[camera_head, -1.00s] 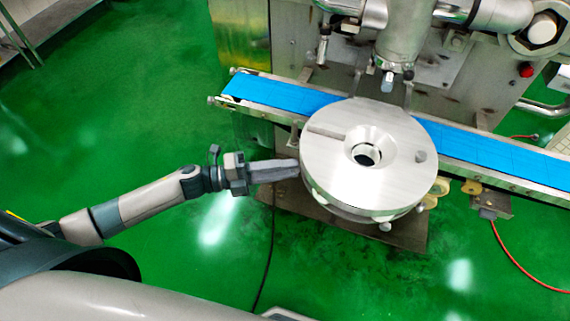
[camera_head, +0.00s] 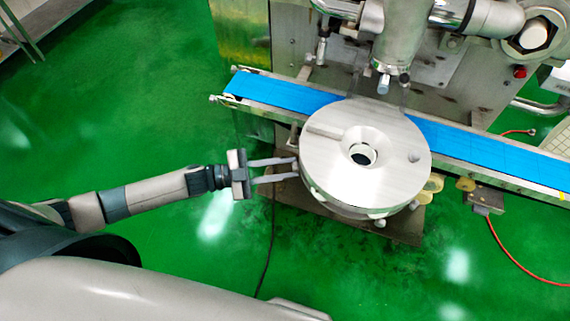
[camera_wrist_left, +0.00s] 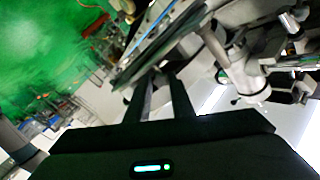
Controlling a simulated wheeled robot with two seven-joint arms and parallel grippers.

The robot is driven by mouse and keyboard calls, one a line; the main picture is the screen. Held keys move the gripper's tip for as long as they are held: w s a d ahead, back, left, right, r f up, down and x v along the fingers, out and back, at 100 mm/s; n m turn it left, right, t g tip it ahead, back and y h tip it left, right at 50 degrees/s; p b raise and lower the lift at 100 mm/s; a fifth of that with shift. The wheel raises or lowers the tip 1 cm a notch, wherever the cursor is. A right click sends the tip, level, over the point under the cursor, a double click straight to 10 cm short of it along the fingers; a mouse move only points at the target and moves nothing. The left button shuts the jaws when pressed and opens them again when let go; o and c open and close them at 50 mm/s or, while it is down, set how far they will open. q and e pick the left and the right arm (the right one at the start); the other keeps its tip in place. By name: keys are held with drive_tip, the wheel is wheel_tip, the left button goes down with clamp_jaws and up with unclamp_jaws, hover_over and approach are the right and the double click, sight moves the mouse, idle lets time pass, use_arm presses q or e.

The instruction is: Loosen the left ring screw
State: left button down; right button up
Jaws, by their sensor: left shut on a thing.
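A round metal disc (camera_head: 345,185) with a central hole sits in front of the machine. The left ring screw is on its left rim, mostly hidden between the fingertips of my left gripper (camera_head: 295,169). The two fingers come in level from the left, a small gap between them, and are shut on the screw. In the left wrist view, the fingers (camera_wrist_left: 162,82) reach up to the dark edge of the disc, and the screw cannot be made out clearly. My right gripper is not in view.
A blue conveyor belt (camera_head: 285,93) runs behind the disc. A metal nozzle (camera_head: 398,45) hangs above and behind it. Small knobs (camera_head: 380,223) stick out of the disc's lower rim. A red cable (camera_head: 510,262) lies at the right. The green floor at the left is clear.

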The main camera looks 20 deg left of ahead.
use_arm(q)
drive_tip(key=shift+f+n+p, duration=0.1)
drive_tip(key=shift+n+p, duration=0.25)
drive_tip(key=shift+n, duration=1.15)
drive_tip(key=c, duration=1.5)
unclamp_jaws()
drive_tip(key=shift+c, duration=0.2)
drive_tip(key=b+v, duration=0.6)
drive_tip(key=v, duration=1.1)
drive_tip(key=shift+a, duration=0.2)
